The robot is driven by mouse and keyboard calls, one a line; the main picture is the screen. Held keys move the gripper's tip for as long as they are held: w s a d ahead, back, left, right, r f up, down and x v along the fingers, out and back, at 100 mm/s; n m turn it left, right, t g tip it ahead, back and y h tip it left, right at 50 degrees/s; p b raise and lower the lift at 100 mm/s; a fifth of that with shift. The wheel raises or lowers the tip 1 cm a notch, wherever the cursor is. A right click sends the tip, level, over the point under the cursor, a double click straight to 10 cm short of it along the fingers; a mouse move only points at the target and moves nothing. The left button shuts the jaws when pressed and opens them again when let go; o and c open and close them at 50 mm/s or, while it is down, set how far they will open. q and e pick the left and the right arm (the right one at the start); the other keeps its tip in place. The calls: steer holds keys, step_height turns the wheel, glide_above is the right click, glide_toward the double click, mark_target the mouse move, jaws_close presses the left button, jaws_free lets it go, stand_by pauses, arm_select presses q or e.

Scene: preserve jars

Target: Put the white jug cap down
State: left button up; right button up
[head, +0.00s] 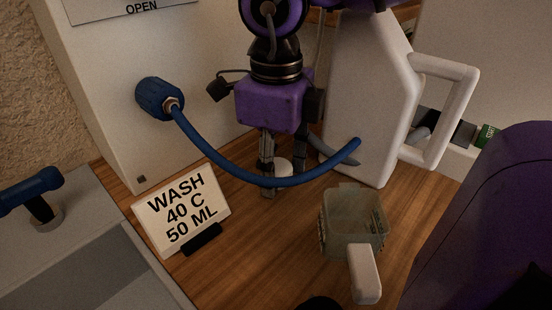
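The white jug cap (284,166) is a small pale disc low between the fingers of my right gripper (281,172). The fingers point down and appear closed on its sides. A blue hose passes in front and hides part of the cap and fingertips, so I cannot tell whether the cap touches the wooden counter (272,236). The large white jug (368,100), with a loop handle, stands just right of the gripper. My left gripper is not in view.
The blue hose (235,167) arcs from a blue knob (158,99) on the pale machine. A sign (181,214) stands left; a translucent square cup (353,238) with a white handle stands front right. Bare counter lies between them. A grey unit (95,275) is at far left.

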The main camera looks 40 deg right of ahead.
mark_target(277, 167)
steer(key=shift+r, duration=0.5)
step_height(277, 167, up, 12)
steer(key=p, duration=0.3)
steer(key=shift+f, duration=0.25)
steer(key=shift+f, duration=0.1)
